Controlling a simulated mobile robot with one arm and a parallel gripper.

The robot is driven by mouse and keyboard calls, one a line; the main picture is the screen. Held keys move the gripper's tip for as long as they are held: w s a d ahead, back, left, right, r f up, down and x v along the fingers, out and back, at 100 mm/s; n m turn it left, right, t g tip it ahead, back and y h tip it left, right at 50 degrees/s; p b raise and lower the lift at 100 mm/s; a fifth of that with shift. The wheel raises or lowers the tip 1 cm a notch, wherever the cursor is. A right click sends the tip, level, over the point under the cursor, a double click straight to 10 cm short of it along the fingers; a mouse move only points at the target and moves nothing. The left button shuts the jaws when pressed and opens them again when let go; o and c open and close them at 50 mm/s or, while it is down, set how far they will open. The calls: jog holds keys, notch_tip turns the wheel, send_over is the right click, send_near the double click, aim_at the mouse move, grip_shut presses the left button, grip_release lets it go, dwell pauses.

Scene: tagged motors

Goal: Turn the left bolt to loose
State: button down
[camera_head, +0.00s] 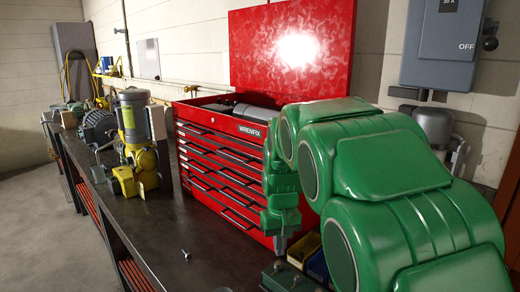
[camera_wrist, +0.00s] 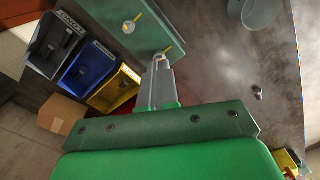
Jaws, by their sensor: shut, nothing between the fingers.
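A grey-green plate (camera_wrist: 100,12) carries two bolts with pale round faces and yellow marks. One bolt (camera_wrist: 129,26) is at the upper left of the wrist view, clear of my gripper. The other bolt (camera_wrist: 168,49) is at the tip of my gripper (camera_wrist: 160,60), which partly covers it. I cannot tell whether they touch. My gripper is shut, with nothing between its fingers. In the head view my gripper (camera_head: 280,243) points down at the bench near the plate (camera_head: 284,274); the bolts are too small to tell apart there.
Grey (camera_wrist: 55,45), blue (camera_wrist: 87,67) and yellow (camera_wrist: 115,88) bins stand beside the plate, near a cardboard box (camera_wrist: 62,113). A red tool cabinet (camera_head: 225,165) stands behind. A loose metal piece (camera_head: 185,254) lies on the bench. A yellow-and-grey motor (camera_head: 133,130) stands left.

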aim_at(278, 267)
jog(key=shift+s+a+f, duration=0.1)
jog(key=shift+a+f, duration=0.05)
jog(key=shift+f, duration=1.15)
jog(key=shift+a+f, duration=0.15)
jog(key=shift+f, duration=1.95)
jog(key=shift+w, duration=0.2)
jog(key=shift+d, duration=0.4)
